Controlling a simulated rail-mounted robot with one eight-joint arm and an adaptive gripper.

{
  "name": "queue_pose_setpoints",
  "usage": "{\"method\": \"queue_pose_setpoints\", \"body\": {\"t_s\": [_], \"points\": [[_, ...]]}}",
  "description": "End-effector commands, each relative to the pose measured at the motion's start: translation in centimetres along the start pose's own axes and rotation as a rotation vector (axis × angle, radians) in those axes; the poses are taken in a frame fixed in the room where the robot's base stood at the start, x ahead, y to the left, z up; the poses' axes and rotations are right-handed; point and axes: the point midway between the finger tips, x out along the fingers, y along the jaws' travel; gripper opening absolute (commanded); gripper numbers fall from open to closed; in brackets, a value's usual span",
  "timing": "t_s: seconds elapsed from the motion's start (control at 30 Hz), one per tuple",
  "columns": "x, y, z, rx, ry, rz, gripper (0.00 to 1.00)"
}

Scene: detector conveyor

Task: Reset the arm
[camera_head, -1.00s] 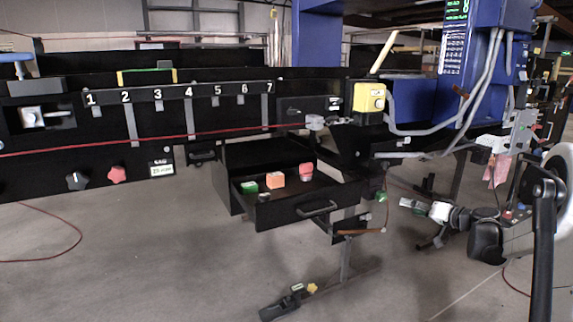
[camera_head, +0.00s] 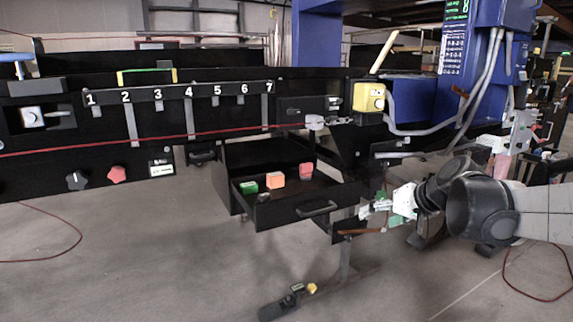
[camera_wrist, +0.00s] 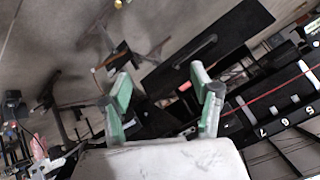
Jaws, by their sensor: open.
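My arm reaches in from the right edge of the head view. My gripper (camera_head: 376,208) is at its end, to the right of the open drawer and apart from it. In the wrist view my gripper (camera_wrist: 160,95) shows two green and pale fingers, spread apart with nothing between them. The drawer (camera_head: 318,208) lies beyond the fingers in the wrist view, tilted in the picture.
A green block (camera_head: 249,187), an orange block (camera_head: 277,180) and a red block (camera_head: 306,169) sit in the drawer. A numbered black panel (camera_head: 170,104) stands at the left. A yellow button box (camera_head: 368,97) is above.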

Motion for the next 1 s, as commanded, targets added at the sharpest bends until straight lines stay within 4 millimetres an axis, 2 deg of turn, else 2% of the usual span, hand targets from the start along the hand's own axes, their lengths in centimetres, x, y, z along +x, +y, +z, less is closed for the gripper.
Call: {"method": "queue_pose_setpoints", "body": {"t_s": [0.03, 0.2, 0.43, 0.7, 1.0], "points": [[-0.9, -0.9, 1.4, -0.009, -0.013, 0.015, 0.6], [-3.6, -2.8, 5.6, -0.035, -0.05, 0.08, 0.6], [-6.9, -4.2, 11.7, -0.074, -0.085, 0.169, 0.6], [-10.2, -4.3, 18.6, -0.126, -0.106, 0.273, 0.6], [-12.1, -3.5, 23.8, -0.169, -0.107, 0.351, 0.6]]}}
